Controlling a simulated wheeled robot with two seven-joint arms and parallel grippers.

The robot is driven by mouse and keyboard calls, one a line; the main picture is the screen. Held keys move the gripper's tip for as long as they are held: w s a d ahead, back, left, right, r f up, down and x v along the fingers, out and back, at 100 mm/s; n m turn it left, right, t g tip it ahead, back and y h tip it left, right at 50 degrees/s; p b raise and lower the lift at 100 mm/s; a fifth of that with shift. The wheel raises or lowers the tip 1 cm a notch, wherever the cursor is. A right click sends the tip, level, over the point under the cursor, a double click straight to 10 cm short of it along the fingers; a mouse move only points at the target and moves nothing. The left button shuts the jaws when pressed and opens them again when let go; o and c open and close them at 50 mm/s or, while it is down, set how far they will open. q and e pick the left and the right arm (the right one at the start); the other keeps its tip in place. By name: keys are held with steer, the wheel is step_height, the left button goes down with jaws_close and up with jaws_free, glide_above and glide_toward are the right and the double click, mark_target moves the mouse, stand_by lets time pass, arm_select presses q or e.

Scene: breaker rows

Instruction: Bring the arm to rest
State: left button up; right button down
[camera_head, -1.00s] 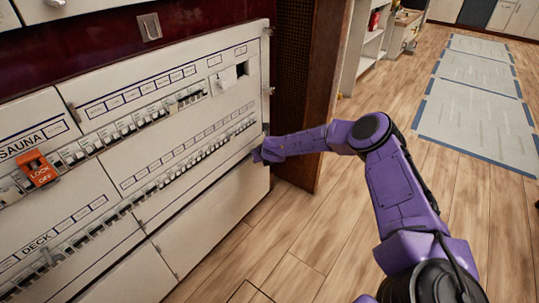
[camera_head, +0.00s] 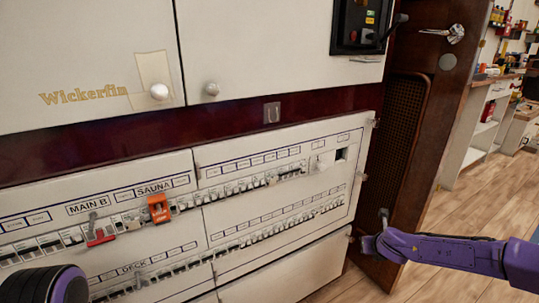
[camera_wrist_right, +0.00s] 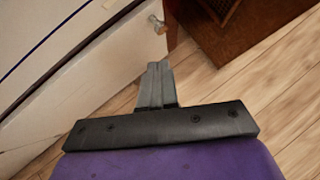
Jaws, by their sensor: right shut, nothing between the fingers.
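My right gripper (camera_wrist_right: 157,85) shows in the right wrist view with its two grey fingers together and nothing between them. In the head view my purple right arm comes in from the right edge, and its gripper end (camera_head: 364,243) is at the lower right corner of the breaker panel (camera_head: 285,205). I cannot tell if it touches the panel. In the wrist view the fingers point toward a small metal fitting (camera_wrist_right: 158,25) on the white cabinet edge. A purple and black part of my left arm shows at the lower left; the left gripper is out of view.
An orange lock-off device (camera_head: 158,208) sits on the SAUNA row, and a red one (camera_head: 99,237) sits below MAIN B. A brown wooden panel (camera_head: 410,140) stands right of the cabinet. Wooden floor (camera_head: 470,205) is open at the right, before a shelf unit.

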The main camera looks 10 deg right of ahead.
steer(key=s+a+f+n+g+h, duration=0.1)
steer(key=s+a+f+n, duration=0.5)
steer(key=s+n, duration=0.3)
steer(key=s+a+f+n+g, duration=0.2)
steer(key=s+a+f+n, duration=0.5)
steer(key=s+n, duration=0.2)
steer(key=s+f+n+g, duration=0.25)
steer(key=s+n, duration=0.95)
steer(key=s, duration=0.9)
step_height(320, 180, up, 28)
steer(key=s+p, duration=0.1)
steer(key=p, duration=2.8)
steer(key=shift+d+n+h, duration=0.35)
steer(key=shift+n+h, duration=0.05)
